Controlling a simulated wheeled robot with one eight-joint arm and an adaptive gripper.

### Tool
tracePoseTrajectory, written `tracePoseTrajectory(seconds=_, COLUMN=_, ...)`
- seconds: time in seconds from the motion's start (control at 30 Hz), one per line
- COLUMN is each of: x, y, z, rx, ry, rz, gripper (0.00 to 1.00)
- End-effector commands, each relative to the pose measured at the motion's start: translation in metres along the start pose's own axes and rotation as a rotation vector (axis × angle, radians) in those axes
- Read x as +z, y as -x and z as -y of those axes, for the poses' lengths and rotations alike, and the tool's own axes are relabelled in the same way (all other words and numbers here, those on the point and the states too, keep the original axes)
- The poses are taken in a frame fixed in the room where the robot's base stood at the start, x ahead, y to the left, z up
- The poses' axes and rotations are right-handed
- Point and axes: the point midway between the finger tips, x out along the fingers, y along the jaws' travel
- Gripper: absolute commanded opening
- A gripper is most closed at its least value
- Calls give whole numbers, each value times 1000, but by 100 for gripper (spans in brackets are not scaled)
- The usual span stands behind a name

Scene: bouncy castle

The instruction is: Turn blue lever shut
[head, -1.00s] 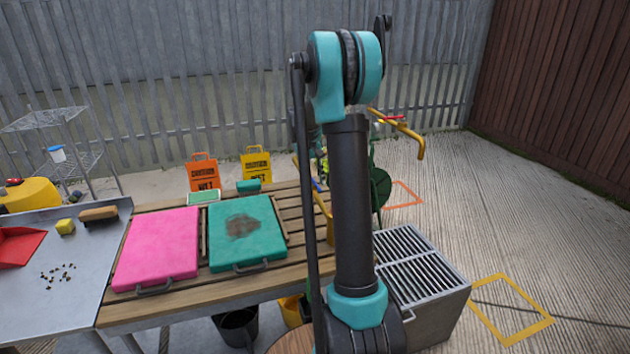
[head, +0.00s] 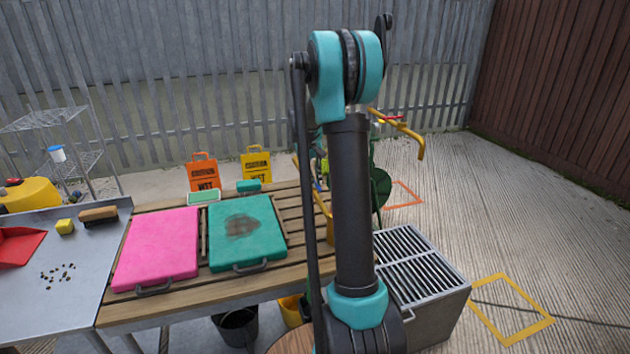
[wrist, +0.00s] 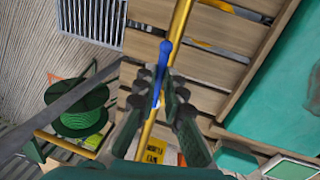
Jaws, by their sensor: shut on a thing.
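The blue lever (wrist: 163,62) sits on a yellow pipe (wrist: 180,18) in the wrist view. It lies nearly in line with the pipe, slightly tilted. My gripper (wrist: 160,88) has its dark fingers on either side of the lever's lower part and is shut on it. The fingers hide part of the lever and its pivot. In the head view my arm covers most of this spot; only a small part of the yellow pipe (head: 325,203) shows beside it.
A slatted wooden table holds a pink board (head: 158,248) and a green board (head: 243,235). A metal-grated box (head: 440,305) stands right of the table. A second yellow pipe (head: 410,132) with a red lever is behind my arm. The concrete at right is mostly open.

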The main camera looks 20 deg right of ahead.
Motion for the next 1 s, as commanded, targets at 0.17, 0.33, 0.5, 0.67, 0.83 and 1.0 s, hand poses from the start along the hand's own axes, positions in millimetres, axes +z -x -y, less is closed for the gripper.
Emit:
tracePoseTrajectory(seconds=0.17, x=0, y=-1, z=-5, rx=1, ry=85, rz=-18, gripper=0)
tracePoseTrajectory(seconds=0.33, x=0, y=-2, z=-12, rx=0, ry=219, rz=-45, gripper=0)
tracePoseTrajectory(seconds=0.5, x=-2, y=-4, z=-21, rx=1, ry=375, rz=-77, gripper=0)
tracePoseTrajectory(seconds=0.67, x=-5, y=-5, z=-28, rx=1, ry=525, rz=-107, gripper=0)
tracePoseTrajectory(seconds=0.83, x=-9, y=-7, z=-35, rx=1, ry=683, rz=-138, gripper=0)
tracePoseTrajectory(seconds=1.0, x=-14, y=-8, z=-42, rx=1, ry=840, rz=-169, gripper=0)
